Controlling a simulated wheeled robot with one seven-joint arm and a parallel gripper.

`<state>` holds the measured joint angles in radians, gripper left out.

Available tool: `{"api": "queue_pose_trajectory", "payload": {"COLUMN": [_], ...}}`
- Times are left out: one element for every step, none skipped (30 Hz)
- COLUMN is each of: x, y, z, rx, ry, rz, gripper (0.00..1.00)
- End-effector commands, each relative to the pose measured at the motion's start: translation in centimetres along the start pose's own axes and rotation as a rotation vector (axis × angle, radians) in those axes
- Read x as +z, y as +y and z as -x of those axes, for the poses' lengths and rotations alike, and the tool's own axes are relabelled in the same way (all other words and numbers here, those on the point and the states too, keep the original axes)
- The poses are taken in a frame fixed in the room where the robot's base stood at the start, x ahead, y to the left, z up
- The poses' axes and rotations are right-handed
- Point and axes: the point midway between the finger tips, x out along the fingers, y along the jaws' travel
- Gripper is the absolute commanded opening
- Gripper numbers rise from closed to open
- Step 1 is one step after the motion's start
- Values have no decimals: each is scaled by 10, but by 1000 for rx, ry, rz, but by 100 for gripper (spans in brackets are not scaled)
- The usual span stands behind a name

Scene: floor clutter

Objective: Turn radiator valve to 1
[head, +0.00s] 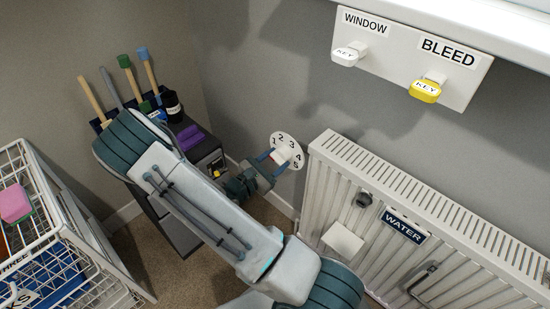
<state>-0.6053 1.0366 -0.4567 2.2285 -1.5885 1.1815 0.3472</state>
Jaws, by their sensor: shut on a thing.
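A small white knob (281,156) stands at the dial's middle. My gripper (273,160) reaches in from the lower left, with its two fingers around the knob, shut on it. The fingers partly cover the knob and the dial's lower left. I cannot tell which number the knob points to. The white radiator (330,165) stands just right of the dial.
A white board above holds a WINDOW key (348,54) and a yellow BLEED key (426,91). A WATER label (404,226) hangs on the radiator front. A dark cabinet with a purple item (189,137) stands behind my arm. A white wire rack (60,205) stands at left.

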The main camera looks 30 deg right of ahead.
Motion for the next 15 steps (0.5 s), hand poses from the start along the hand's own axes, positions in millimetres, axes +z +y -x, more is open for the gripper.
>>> {"api": "queue_pose_trajectory", "payload": {"x": [0,0,0,0,0,0,-1,-1,-1,-1,-1,-1,-1,-1,-1], "y": [0,0,0,0,0,0,0,0,0,0,0,0,0,0,0], "z": [0,0,0,0,0,0,0,0,0,0,0,0,0,0,0], "rx": [0,0,0,0,0,0,0,0,0,0,0,0,0,0,0], "ry": [1,1,1,1,1,1,1,1,1,1,1,1,1,1,1], "rz": [6,8,10,11,11,12,12,11,11,11,11,11,11,11,10], "gripper": [24,24,24,24,24,24,24,24,24,24,24,24,24,53,64]}}
